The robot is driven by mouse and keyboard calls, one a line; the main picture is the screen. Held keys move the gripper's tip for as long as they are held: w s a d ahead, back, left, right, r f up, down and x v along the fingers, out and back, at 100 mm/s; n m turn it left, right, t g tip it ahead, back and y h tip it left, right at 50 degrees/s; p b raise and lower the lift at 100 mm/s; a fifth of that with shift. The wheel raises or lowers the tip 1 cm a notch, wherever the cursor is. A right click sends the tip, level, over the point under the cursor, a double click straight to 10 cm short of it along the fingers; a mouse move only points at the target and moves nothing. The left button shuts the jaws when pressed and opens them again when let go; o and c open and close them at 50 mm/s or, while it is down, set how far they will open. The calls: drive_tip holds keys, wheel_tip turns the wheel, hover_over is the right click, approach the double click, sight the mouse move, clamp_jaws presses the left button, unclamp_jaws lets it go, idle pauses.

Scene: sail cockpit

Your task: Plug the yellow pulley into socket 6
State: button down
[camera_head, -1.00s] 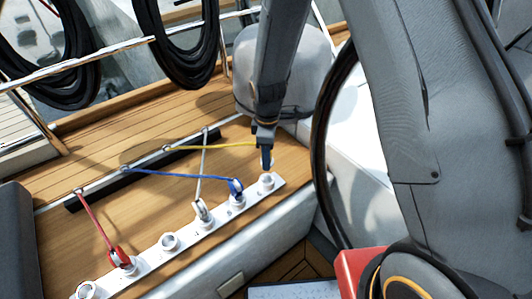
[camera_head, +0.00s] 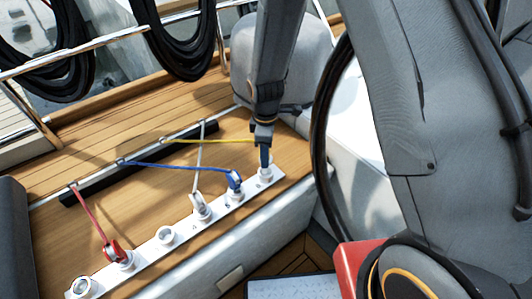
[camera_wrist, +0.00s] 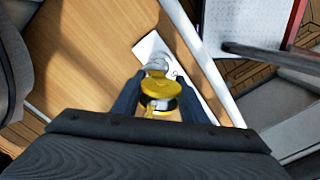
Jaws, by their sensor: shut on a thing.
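The yellow pulley (camera_wrist: 161,86) is between the fingers of my gripper (camera_wrist: 160,103) in the wrist view, and the gripper is shut on it. In the head view my gripper (camera_head: 264,157) points down just above the far-right socket (camera_head: 265,174) of the white strip. The pulley itself is hidden there by the fingers. Its yellow rope (camera_head: 205,141) runs left from the gripper to the dark rail. The wrist view shows a grey socket top (camera_wrist: 156,65) just beyond the pulley. I cannot tell whether the pulley touches the socket.
The white strip (camera_head: 182,231) also holds a blue pulley (camera_head: 234,182), a white pulley (camera_head: 200,202) and a red pulley (camera_head: 114,252), each on a rope. Two other sockets (camera_head: 165,235) on it are empty. A grey rounded housing (camera_head: 240,70) stands close behind my arm.

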drive_tip(key=shift+s, duration=0.55)
drive_tip(key=shift+s+a+p, duration=0.1)
drive_tip(key=shift+s+p, duration=0.25)
drive_tip(key=shift+p, duration=0.05)
drive_tip(key=shift+s, duration=0.1)
idle(0.4)
drive_tip(key=shift+f+b, duration=1.05)
drive_tip(key=shift+f, duration=1.15)
drive_tip(key=c, duration=1)
unclamp_jaws()
wheel_tip(320, 180, up, 8)
drive_tip(key=shift+f+b, duration=0.2)
drive_tip(key=shift+b, duration=0.4)
drive_tip(key=shift+r, duration=0.15)
